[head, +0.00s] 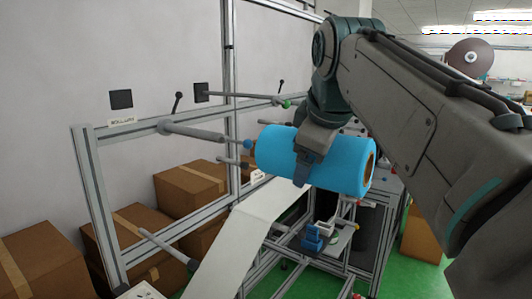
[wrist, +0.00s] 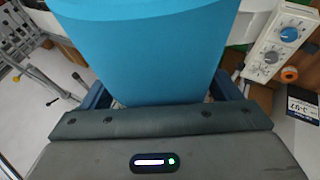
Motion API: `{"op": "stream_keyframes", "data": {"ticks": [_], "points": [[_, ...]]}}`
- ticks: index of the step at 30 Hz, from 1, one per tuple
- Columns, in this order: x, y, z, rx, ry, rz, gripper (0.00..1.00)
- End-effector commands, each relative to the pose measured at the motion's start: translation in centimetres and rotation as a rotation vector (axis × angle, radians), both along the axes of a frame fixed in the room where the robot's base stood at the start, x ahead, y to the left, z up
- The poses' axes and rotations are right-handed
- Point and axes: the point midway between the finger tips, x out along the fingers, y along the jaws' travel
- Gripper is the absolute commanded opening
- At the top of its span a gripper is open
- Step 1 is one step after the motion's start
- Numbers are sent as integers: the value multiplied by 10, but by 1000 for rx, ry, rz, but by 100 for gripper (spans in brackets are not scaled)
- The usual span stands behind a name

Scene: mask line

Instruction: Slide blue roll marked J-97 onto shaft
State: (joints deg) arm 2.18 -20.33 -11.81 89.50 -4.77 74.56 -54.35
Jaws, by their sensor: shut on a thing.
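The blue roll (head: 272,150) is held up in the air, lying roughly level, with its brown core (head: 370,172) showing at the right end. My gripper (head: 304,168) is shut across the roll's middle. In the wrist view the blue roll (wrist: 150,50) fills the space between my fingers. No J-97 marking is readable on it. A grey shaft (head: 205,135) with a blue tip sticks out from the frame at left. Its tip appears close to the roll's left end; I cannot tell the depth gap. The roll's far end is hidden.
Other shafts include one with a green tip (head: 284,103) and a lower one (head: 165,247). A pale web sheet (head: 245,225) slopes below the roll. Cardboard boxes (head: 188,188) stand behind the metal frame (head: 98,200). A control box with knobs (wrist: 281,42) shows at right in the wrist view.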

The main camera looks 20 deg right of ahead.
Motion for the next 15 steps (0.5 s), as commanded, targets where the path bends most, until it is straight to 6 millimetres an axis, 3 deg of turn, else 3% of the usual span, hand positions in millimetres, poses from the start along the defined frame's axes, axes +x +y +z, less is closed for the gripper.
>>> {"op": "stream_keyframes", "data": {"ticks": [15], "points": [[4,4,1,-1,0,2,52]]}}
